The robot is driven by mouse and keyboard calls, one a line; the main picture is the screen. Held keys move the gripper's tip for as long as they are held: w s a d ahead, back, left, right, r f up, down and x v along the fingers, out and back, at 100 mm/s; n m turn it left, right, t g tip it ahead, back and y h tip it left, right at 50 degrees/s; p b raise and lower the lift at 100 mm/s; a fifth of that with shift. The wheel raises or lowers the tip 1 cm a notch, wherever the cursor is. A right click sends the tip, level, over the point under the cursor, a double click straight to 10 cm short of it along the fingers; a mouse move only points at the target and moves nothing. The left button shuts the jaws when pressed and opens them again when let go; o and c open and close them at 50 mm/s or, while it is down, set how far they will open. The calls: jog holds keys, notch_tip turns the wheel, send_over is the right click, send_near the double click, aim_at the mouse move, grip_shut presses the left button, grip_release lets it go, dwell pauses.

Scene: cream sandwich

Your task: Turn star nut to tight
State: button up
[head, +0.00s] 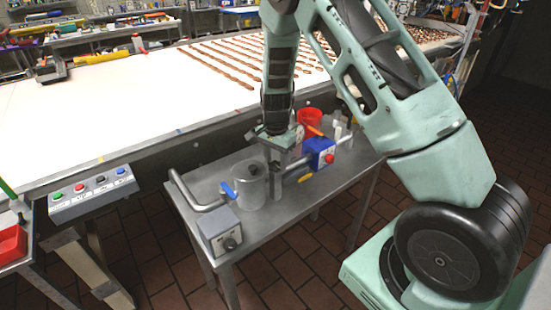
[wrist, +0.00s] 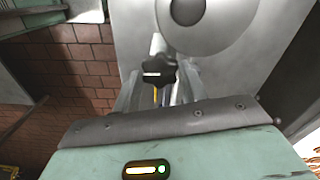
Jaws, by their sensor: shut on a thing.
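The star nut (wrist: 157,70) is a small black lobed knob with a white mark, on a pale pipe fitting in the wrist view. My gripper (wrist: 155,82) has its two grey fingers on either side of it and is shut on it. The fingers partly cover the nut's lower sides. In the head view my gripper (head: 275,155) points down over the steel table, beside the metal pot. The nut cannot be made out there, behind or between the fingers.
On the steel table (head: 275,228) stand a metal pot (head: 250,190) with a blue lever, a bent pipe (head: 192,193), a grey control box (head: 222,232), a blue box (head: 318,152) and a red container (head: 310,118). A wide white conveyor (head: 110,100) lies behind.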

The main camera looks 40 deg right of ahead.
aim_at(275, 164)
dwell(0.4)
jog(key=o, duration=1)
jog(key=shift+c, duration=0.2)
notch_tip(275, 164, up, 18)
jog(key=b, duration=0.2)
jog(key=shift+f, duration=0.25)
